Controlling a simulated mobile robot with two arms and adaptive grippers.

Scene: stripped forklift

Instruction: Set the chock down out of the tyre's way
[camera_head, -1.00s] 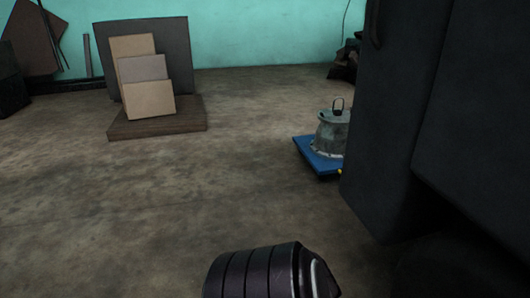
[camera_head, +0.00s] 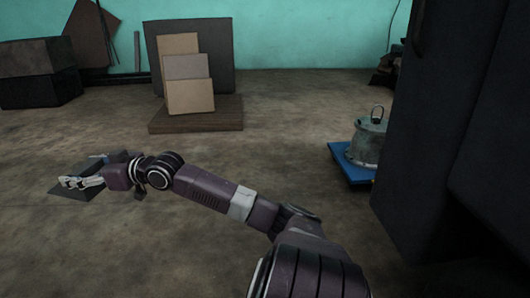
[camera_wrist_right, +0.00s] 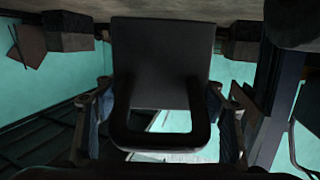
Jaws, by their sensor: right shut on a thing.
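The chock (camera_head: 76,192) is a dark wedge-like block at the left of the head view. My right gripper (camera_head: 82,182) is shut on it, and my right arm reaches across the floor to the left. In the right wrist view the chock (camera_wrist_right: 160,60) fills the middle, with its looped handle between the fingers of the gripper (camera_wrist_right: 160,103). I cannot tell whether the chock touches the floor. The dark forklift body (camera_head: 450,130) stands at the right, well away from the chock. The tyre is not clearly visible in the dark lower right corner. My left gripper is not in view.
A wooden pallet (camera_head: 195,126) with leaning boards (camera_head: 190,95) stands at the back. Dark boxes (camera_head: 40,88) are at the back left. A metal pot-like part (camera_head: 369,145) sits on a blue platform (camera_head: 338,155) beside the forklift. The floor around the chock is clear.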

